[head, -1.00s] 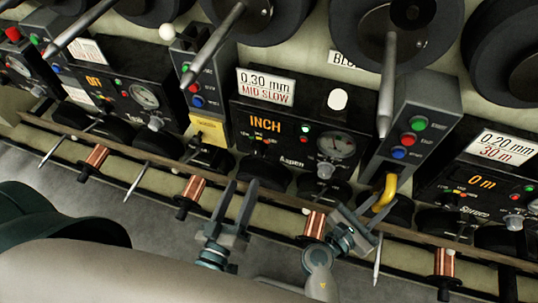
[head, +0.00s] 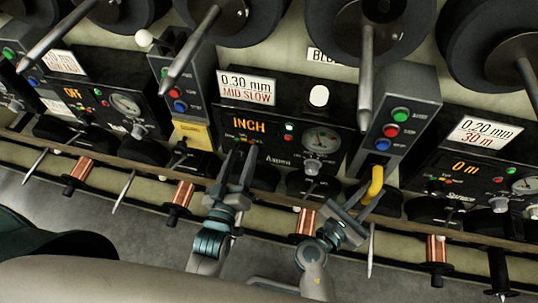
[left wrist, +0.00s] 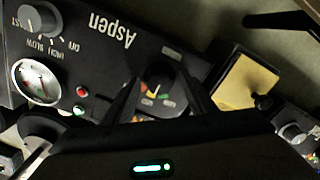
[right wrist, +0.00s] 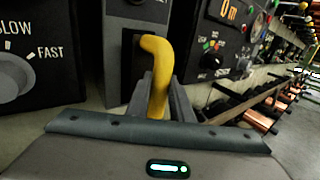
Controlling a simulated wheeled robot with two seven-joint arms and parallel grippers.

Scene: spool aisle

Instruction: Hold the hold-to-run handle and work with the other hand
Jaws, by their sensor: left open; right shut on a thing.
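The yellow hold-to-run handle (head: 375,185) curves out below a grey button box; it also shows in the right wrist view (right wrist: 155,65). My right gripper (head: 358,208) is shut on the handle. The Aspen panel (head: 285,135) reads INCH in orange under a "0.30 mm MID SLOW" placard. My left gripper (head: 241,153) is open at the panel's lower left. In the left wrist view its fingers (left wrist: 160,95) stand either side of a small dark selector knob (left wrist: 158,75) with coloured marks around it. Whether they touch it, I cannot tell.
A grey box with green, red and blue buttons (head: 400,130) stands right of the panel. A speed knob (head: 313,167) and gauge (head: 321,140) sit on the panel. Metal rods jut out above and copper spools (head: 305,222) line the rail below.

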